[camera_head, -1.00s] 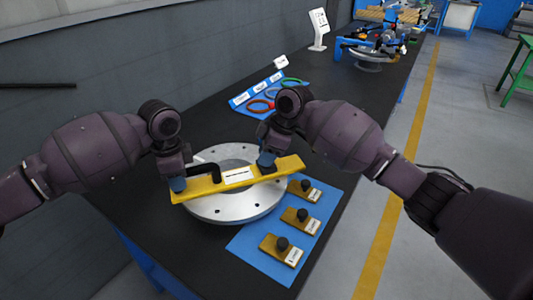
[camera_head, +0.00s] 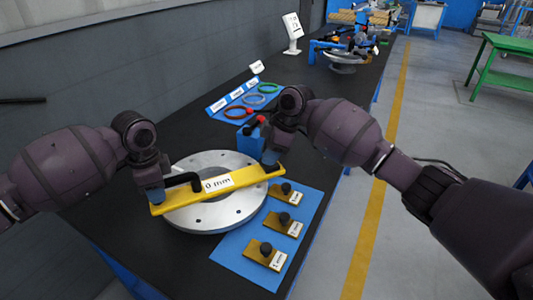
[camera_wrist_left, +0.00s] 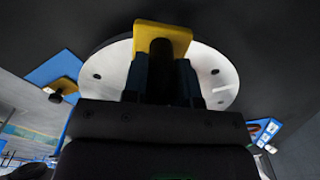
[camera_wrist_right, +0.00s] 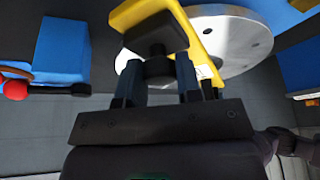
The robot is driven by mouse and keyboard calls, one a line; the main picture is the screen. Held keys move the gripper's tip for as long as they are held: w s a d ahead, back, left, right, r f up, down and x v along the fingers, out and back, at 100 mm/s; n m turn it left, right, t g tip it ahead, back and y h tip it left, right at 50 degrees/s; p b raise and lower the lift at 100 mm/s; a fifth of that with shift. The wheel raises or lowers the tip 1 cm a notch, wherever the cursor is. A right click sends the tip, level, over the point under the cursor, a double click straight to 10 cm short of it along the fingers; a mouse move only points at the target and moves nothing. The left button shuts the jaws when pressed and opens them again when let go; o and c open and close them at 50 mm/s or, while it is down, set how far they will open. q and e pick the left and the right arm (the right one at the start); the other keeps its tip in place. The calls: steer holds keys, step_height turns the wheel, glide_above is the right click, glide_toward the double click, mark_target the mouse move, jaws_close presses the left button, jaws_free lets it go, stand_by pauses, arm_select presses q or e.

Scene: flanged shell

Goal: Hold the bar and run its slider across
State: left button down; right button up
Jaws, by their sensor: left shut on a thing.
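A flat yellow bar (camera_head: 190,199) lies across a round silver flange (camera_head: 232,211) on the dark bench. Its label (camera_head: 218,184) reads "0 mm". A black bent handle (camera_head: 188,178) stands on its left part. My left gripper (camera_wrist_left: 160,75) is shut on the black handle upright at the bar's left end. My right gripper (camera_wrist_right: 158,75) is at the bar's right end. Its fingers stand on either side of the slider's black knob (camera_wrist_right: 155,32). Whether they press on it is unclear. The right fingertips are partly hidden in the head view.
A blue mat (camera_head: 240,265) with several yellow knobbed blocks (camera_head: 285,225) lies in front of the flange. Coloured rings (camera_head: 237,112) sit on a blue board behind. A blue block with a red knob (camera_head: 252,127) is near the right wrist. A white sign (camera_head: 293,27) stands farther back.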

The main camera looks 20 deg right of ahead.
arm_select(q)
steer(key=shift+f, duration=0.1)
arm_select(e)
steer(key=o, duration=0.4)
steer(key=v, duration=1.2)
arm_select(q)
steer(key=c, duration=0.8)
jaws_free()
